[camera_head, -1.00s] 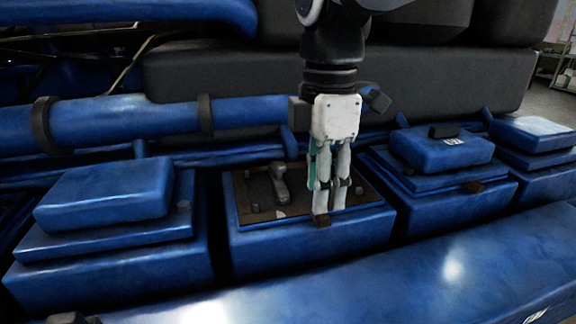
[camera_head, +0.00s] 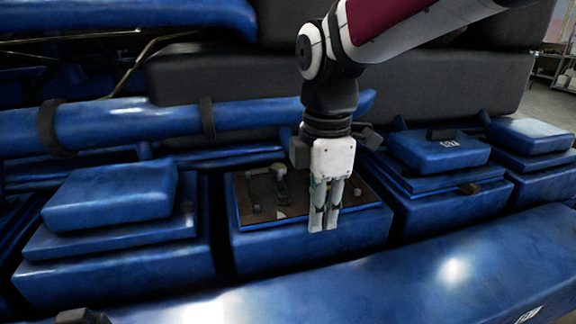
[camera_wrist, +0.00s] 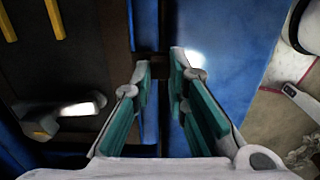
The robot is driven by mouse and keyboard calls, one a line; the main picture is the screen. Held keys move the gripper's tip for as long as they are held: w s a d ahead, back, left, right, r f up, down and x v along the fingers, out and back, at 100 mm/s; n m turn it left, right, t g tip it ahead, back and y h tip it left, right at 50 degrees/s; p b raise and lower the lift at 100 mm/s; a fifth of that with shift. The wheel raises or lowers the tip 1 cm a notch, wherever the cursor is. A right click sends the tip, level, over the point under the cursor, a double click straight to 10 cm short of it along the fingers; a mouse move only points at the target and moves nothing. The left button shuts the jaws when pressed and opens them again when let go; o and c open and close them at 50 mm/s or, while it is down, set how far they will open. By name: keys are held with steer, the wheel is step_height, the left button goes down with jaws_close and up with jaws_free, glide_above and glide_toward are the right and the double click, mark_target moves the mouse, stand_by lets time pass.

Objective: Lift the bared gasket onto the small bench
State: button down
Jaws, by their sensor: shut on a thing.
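The gasket (camera_head: 362,192) is a flat dark brown sheet on top of the open blue block in the middle of the head view. It lies about level. My gripper (camera_head: 323,226) points down at the block's front edge, its two fingers close together. In the wrist view, my gripper (camera_wrist: 163,66) has a small brown tab (camera_wrist: 152,66) of the gasket between its fingertips, and the sheet spreads to the left. The fingers hide the tab in the head view. I cannot make out the small bench.
Grey metal parts (camera_head: 279,178) stand up from the brown top, left of my gripper. Capped blue blocks flank it at left (camera_head: 112,193) and right (camera_head: 437,150). A blue pipe (camera_head: 250,113) runs behind. A long blue surface (camera_head: 400,265) lies in front.

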steer(key=shift+r, duration=0.1)
step_height(320, 180, up, 12)
stand_by(0.9)
steer(key=shift+r, duration=0.1)
steer(key=shift+r+p, duration=0.95)
steer(key=shift+r, duration=0.4)
steer(key=shift+s, duration=0.1)
